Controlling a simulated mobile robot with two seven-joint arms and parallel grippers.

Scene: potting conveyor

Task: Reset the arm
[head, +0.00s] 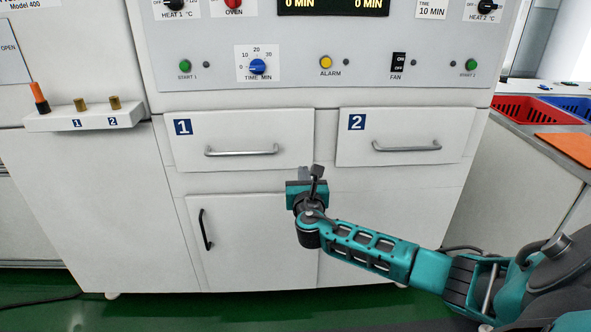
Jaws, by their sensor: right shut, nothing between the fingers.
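My right arm comes in from the lower right. Its gripper (312,174) is shut and empty, pointing at the cabinet front, just below and between the two drawers. I cannot tell whether it touches the cabinet. Drawer 1 (240,135) is left of the gripper and drawer 2 (400,130) is right of it; both are closed, with grey bar handles. My left gripper is not in view.
A closed cabinet door (250,245) with a black handle is below drawer 1. The control panel (290,95) is above. A small shelf (85,119) sticks out at left. A red crate (528,110) and an orange board (572,145) are on the right counter.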

